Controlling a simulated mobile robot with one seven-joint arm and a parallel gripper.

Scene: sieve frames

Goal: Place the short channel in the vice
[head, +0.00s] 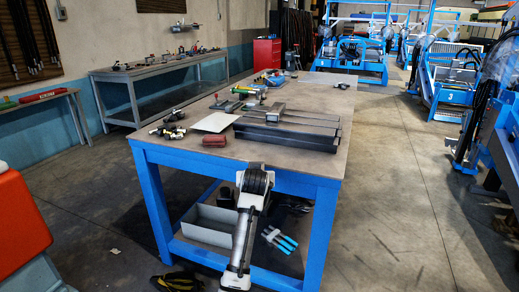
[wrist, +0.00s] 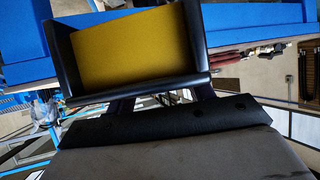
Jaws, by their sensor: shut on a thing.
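A short black channel with walls at its sides and a mustard-yellow inner face (wrist: 135,48) fills the upper middle of the wrist view. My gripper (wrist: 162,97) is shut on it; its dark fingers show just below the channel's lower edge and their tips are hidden. In the head view my arm stands at the near side of the workbench, and I cannot make out the gripper or the channel there. A grey-green metal device (head: 226,104) on the left of the bench may be the vice; it is too small to be sure.
The blue-framed workbench (head: 160,205) carries long dark bars (head: 290,135) with a grey block (head: 278,109), a pale sheet (head: 214,122), a red-brown object (head: 214,140) and small fittings (head: 172,130). A grey bin (head: 208,222) stands below.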

